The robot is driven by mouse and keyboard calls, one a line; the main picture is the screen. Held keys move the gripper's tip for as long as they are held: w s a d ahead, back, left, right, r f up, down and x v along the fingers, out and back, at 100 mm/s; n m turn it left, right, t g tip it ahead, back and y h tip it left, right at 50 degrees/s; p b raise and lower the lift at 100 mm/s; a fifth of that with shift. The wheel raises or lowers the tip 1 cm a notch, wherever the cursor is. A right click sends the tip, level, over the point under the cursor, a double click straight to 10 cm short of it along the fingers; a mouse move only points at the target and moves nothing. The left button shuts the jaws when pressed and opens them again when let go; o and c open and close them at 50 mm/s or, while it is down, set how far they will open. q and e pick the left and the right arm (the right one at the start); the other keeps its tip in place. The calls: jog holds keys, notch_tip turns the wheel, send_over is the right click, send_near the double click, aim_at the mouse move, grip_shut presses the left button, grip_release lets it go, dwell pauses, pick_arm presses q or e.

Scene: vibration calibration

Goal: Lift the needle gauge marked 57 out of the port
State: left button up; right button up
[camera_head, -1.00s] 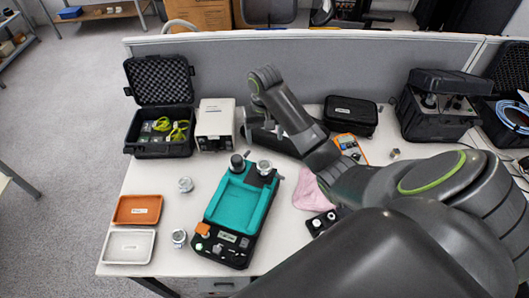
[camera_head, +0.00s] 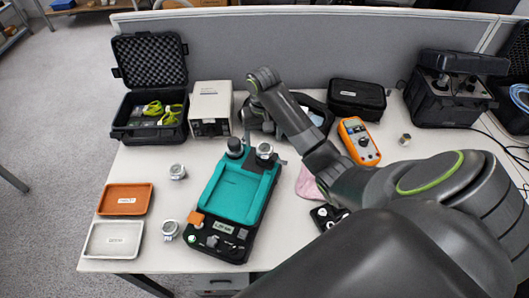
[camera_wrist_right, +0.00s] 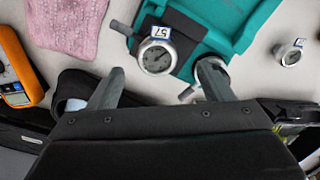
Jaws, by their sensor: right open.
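The needle gauge marked 57 (camera_wrist_right: 157,55) has a round grey dial and a white tag with a blue edge. It sits at a corner of the teal-and-black device (camera_wrist_right: 214,22); its port is hidden under it. In the head view the gauge (camera_head: 264,152) is at the far right corner of the device (camera_head: 232,194). My right gripper (camera_head: 262,131) is just beyond that corner. In the right wrist view my right gripper (camera_wrist_right: 163,72) is open and empty, its fingers apart, with the gauge ahead between their tips. My left gripper is not in view.
Loose gauges (camera_head: 178,171) (camera_head: 169,229) lie left of the device, near an orange tray (camera_head: 125,212) and white tray (camera_head: 112,252). An orange multimeter (camera_head: 359,142) and pink cloth (camera_head: 308,183) lie to the right.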

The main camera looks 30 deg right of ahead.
aim_at(264, 147)
jog(key=shift+f+b, duration=0.35)
jog(key=shift+f, duration=0.05)
jog(key=f+b, duration=0.2)
jog(key=shift+d+f+b, duration=0.25)
jog(key=shift+b, duration=0.1)
jog(key=shift+f, duration=0.35)
jog(key=shift+f+p, duration=0.3)
jog(key=shift+f, duration=0.3)
jog(key=c, duration=1.1)
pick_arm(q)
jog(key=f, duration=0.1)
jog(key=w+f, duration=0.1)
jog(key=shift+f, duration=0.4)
pick_arm(e)
jog(key=shift+c, duration=0.2)
jog(key=shift+r, duration=0.15)
